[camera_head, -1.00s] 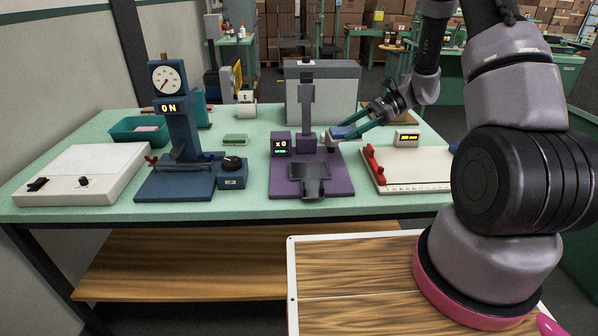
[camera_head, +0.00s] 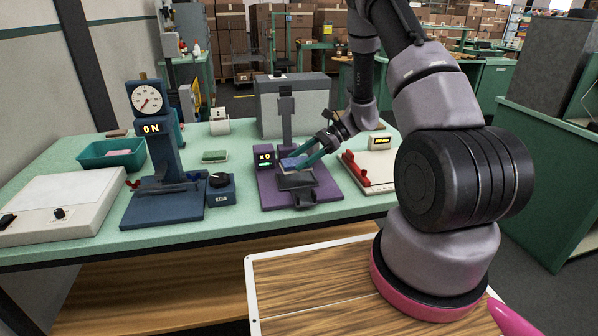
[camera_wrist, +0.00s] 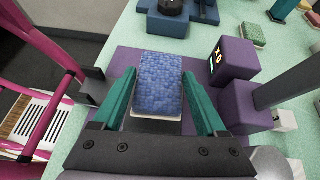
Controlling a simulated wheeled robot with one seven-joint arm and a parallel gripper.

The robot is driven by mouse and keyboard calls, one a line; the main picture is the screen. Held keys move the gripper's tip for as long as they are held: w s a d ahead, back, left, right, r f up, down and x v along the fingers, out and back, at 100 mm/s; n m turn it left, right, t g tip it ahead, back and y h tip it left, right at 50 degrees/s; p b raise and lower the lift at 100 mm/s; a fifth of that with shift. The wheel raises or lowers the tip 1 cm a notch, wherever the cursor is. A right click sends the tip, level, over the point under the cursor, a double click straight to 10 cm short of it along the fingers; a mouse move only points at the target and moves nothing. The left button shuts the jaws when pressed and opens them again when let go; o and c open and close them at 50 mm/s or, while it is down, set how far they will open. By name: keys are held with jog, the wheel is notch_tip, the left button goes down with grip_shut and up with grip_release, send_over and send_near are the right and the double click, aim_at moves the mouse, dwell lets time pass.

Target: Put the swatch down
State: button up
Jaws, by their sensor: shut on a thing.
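The swatch (camera_wrist: 160,82) is a blue, woven-looking pad with a pale edge. In the wrist view it sits between the two teal fingers of my gripper (camera_wrist: 158,92), which is shut on it. In the head view the swatch (camera_head: 291,163) shows as a small blue patch at my gripper (camera_head: 303,160). It is over or just behind the dark plate (camera_head: 297,182) of the purple machine (camera_head: 325,190). I cannot tell whether the swatch touches the machine.
The purple machine's display (camera_head: 264,157) reads x0. A blue gauge press (camera_head: 167,180) showing ON stands to the left. A green pad (camera_head: 214,156) lies behind. A cream board with red fittings (camera_head: 377,172) is at right. A teal tray (camera_head: 97,154) sits far left.

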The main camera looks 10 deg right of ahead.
aim_at(301, 179)
jog(key=shift+f, duration=2)
jog(key=o, duration=1.2)
jog(key=shift+f, duration=0.1)
jog(key=shift+o, duration=0.2)
